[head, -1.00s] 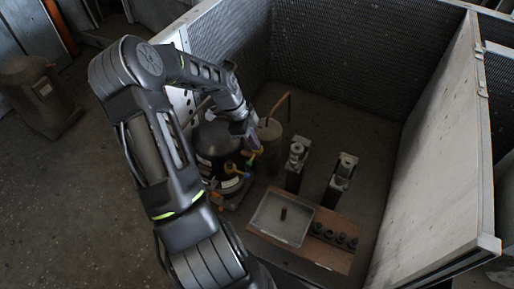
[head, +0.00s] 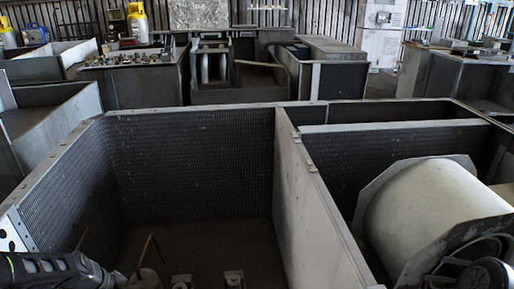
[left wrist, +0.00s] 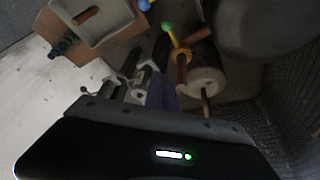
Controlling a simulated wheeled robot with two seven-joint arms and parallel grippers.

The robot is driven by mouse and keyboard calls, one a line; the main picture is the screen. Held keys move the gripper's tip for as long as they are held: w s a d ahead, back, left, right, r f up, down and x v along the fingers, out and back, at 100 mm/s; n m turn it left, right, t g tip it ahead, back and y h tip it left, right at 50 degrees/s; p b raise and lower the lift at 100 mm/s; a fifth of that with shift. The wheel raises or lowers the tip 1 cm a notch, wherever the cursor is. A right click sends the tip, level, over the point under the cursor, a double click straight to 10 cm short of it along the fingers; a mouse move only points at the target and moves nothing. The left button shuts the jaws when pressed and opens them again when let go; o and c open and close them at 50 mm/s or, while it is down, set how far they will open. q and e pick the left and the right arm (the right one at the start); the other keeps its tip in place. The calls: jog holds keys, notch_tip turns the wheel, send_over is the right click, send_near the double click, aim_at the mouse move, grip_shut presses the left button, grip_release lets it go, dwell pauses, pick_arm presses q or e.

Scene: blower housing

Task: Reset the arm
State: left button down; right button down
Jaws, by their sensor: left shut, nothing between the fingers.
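My left arm (head: 55,270) shows only at the bottom left corner of the head view, at the left wall of the metal housing (head: 285,190). Its gripper is out of that view. My right gripper is in neither current view.
The left wrist view shows a grey tray (left wrist: 92,40), a canister (left wrist: 208,82) with copper pipe and a yellow-green fitting (left wrist: 178,50) close by. In the head view, a blower drum (head: 430,205) fills the right compartment. Benches stand behind.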

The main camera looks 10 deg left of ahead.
pick_arm(q)
jog(key=s+d+f+n+h+p, duration=0.1)
jog(key=d+f+n, duration=0.4)
jog(key=d, duration=0.5)
jog(key=s+d+f+n, duration=0.1)
jog(key=d+f+n, duration=0.3)
jog(key=d, duration=0.7)
jog(key=s+d+f+m+g+h+p, duration=0.1)
jog(key=s+d+f+m+g, duration=0.1)
jog(key=s+d, duration=1.2)
jog(key=d+g, duration=0.1)
jog(key=d, duration=0.2)
jog(key=shift+s+d+m, duration=0.2)
jog(key=shift+d+m, duration=0.1)
jog(key=shift+d, duration=0.1)
